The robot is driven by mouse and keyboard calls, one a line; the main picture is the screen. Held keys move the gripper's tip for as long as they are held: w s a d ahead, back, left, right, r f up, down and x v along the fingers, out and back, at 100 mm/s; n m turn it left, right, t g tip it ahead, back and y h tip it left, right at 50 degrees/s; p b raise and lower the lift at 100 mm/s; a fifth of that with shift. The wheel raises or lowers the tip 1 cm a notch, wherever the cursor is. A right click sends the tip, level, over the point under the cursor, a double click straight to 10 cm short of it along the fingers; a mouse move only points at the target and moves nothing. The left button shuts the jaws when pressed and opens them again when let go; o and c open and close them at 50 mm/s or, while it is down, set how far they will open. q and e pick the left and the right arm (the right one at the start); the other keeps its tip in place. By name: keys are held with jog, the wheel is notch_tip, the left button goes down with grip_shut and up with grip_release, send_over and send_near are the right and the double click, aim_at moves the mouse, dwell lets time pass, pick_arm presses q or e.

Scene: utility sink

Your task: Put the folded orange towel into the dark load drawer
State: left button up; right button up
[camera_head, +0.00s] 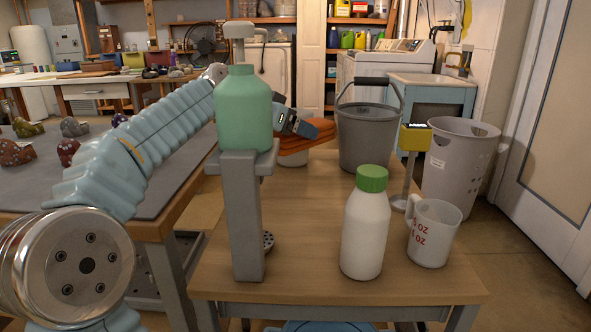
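The folded orange towel (296,146) shows at the back left of the wooden table, behind the green bottle, and partly hidden by it and my gripper. A pale object shows just under the towel. My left arm reaches in from the left behind the green bottle, and its gripper (312,129) is at the towel's upper edge. I cannot tell whether its fingers are open or closed on the cloth. My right gripper is not in view. I cannot make out a dark load drawer.
A green bottle (244,110) stands on a grey post in front of my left arm. A white bottle (365,235), a measuring jug (433,233), a yellow-headed stand (415,138) and a grey bucket (366,135) occupy the table's right side. The table's middle (310,215) is clear.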

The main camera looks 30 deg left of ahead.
aim_at(293, 145)
pick_arm(q)
notch_tip(293, 145, down, 4)
jog(key=shift+f+b, duration=0.1)
jog(key=shift+b, duration=0.35)
notch_tip(293, 145, down, 4)
jog(key=shift+b, duration=0.65)
jog(key=o, duration=1.1)
jog(key=v, duration=1.2)
